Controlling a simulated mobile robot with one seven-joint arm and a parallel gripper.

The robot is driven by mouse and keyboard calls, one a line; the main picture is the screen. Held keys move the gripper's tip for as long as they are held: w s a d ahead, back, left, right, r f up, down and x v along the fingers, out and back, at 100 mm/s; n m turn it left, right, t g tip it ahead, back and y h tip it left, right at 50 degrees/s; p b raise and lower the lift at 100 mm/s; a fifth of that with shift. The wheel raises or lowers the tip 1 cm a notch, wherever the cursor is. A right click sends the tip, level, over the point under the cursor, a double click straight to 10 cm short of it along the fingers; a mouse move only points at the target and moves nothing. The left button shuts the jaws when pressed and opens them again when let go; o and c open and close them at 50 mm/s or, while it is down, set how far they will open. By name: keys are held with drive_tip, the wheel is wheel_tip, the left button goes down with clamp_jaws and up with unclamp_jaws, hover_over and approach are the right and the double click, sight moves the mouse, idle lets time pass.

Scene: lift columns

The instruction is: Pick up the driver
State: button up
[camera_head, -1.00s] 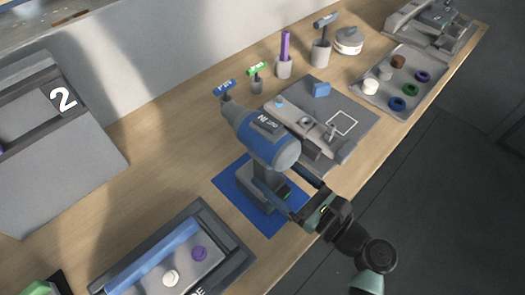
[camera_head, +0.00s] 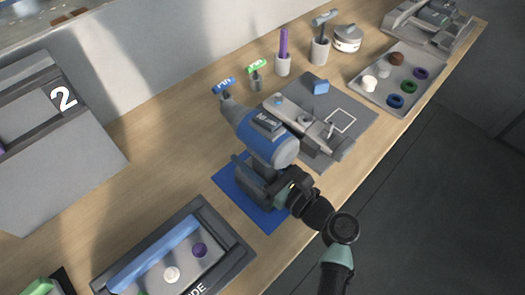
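The driver (camera_head: 265,138), a blue and grey cordless drill, stands upright on a blue mat (camera_head: 228,187). Its chuck points to the upper left. My gripper (camera_head: 262,172) is at the driver's handle, below its body, reaching in from the lower right. One dark finger shows on the left side of the handle. The gripper hides most of the handle and part of the base. I cannot tell whether the fingers press on the handle.
A grey board with a clamp fixture (camera_head: 345,105) lies behind the driver. A tray of small rings (camera_head: 425,58) is at the upper right. A dark-framed tray (camera_head: 235,262) is in front at the left. Several holders with tools stand along the wall.

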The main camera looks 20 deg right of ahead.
clamp_jaws()
idle(1.0)
drive_tip(key=shift+r, duration=0.2)
